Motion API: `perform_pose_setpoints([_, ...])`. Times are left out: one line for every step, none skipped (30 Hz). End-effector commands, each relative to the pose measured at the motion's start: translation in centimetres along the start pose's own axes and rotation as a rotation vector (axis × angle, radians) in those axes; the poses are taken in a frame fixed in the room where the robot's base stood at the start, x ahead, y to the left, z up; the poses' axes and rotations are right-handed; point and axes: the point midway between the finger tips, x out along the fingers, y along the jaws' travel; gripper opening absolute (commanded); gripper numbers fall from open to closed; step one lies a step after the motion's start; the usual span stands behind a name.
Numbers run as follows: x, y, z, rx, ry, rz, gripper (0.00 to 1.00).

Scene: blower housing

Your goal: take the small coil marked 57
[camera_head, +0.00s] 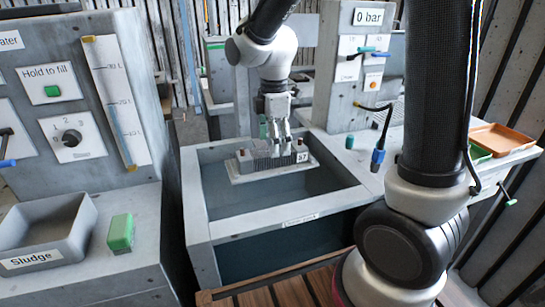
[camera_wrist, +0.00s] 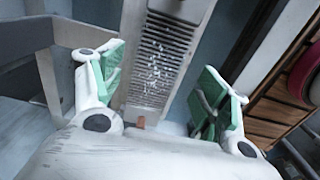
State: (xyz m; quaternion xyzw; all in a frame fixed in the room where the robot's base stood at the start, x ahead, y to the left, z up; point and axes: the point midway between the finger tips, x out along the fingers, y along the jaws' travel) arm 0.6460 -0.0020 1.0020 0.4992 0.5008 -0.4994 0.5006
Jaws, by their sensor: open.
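The small coil (camera_head: 258,161) is a grey finned block with a small dark number tag (camera_head: 302,157) at its right end; the digits look like 57 but are tiny. It sits on a pale plate (camera_head: 243,178) within the opening of the grey tank. In the wrist view the coil (camera_wrist: 163,48) shows dark parallel fins with white flecks. My gripper (camera_head: 280,140) is above the coil, pointing down. In the wrist view its green-padded fingers (camera_wrist: 160,85) are open, with the coil between and beyond them. I cannot tell whether they touch it.
The grey tank (camera_head: 197,232) has a wide rim around dark water. A grey sludge tray (camera_head: 45,235) and a green block (camera_head: 121,233) lie at left. A blue-tipped tool (camera_head: 378,155), a green cylinder (camera_head: 349,142) and an orange tray (camera_head: 502,138) are at right.

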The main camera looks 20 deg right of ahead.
Motion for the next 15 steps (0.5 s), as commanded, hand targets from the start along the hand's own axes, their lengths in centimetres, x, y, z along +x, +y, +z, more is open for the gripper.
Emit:
perform_pose_setpoints([0.9, 0.1, -0.1, 0.000, -0.002, -0.004, 0.75])
perform_pose_setpoints([1.4, 0.2, -0.2, 0.000, -0.002, -0.005, 0.75])
perform_pose_setpoints([2.0, 0.3, -0.3, 0.001, -0.002, -0.004, 0.75])
perform_pose_setpoints([2.5, 0.3, -0.3, 0.001, -0.002, -0.004, 0.75])
perform_pose_setpoints([2.9, 0.4, -0.3, 0.001, -0.001, -0.003, 0.75])
perform_pose_setpoints([3.3, 0.3, -0.3, 0.002, -0.001, -0.003, 0.75])
perform_pose_setpoints([3.6, 0.4, -0.3, 0.002, -0.001, -0.002, 0.75])
perform_pose_setpoints([3.9, 0.3, -0.3, 0.002, -0.001, -0.002, 0.75])
perform_pose_setpoints([4.0, 0.3, -0.3, 0.002, -0.001, -0.002, 0.75])
perform_pose_setpoints([4.1, 0.3, -0.3, 0.002, -0.001, -0.001, 0.75])
perform_pose_setpoints([4.1, 0.4, -0.3, 0.002, 0.000, -0.001, 0.75])
perform_pose_setpoints([4.1, 0.4, -0.3, 0.002, 0.000, 0.000, 0.75])
perform_pose_setpoints([4.1, 0.4, -0.3, 0.002, 0.000, 0.000, 0.75])
perform_pose_setpoints([4.1, 0.4, -0.3, 0.002, 0.000, 0.000, 0.75])
perform_pose_setpoints([4.1, 0.4, -0.3, 0.003, 0.000, 0.000, 0.75])
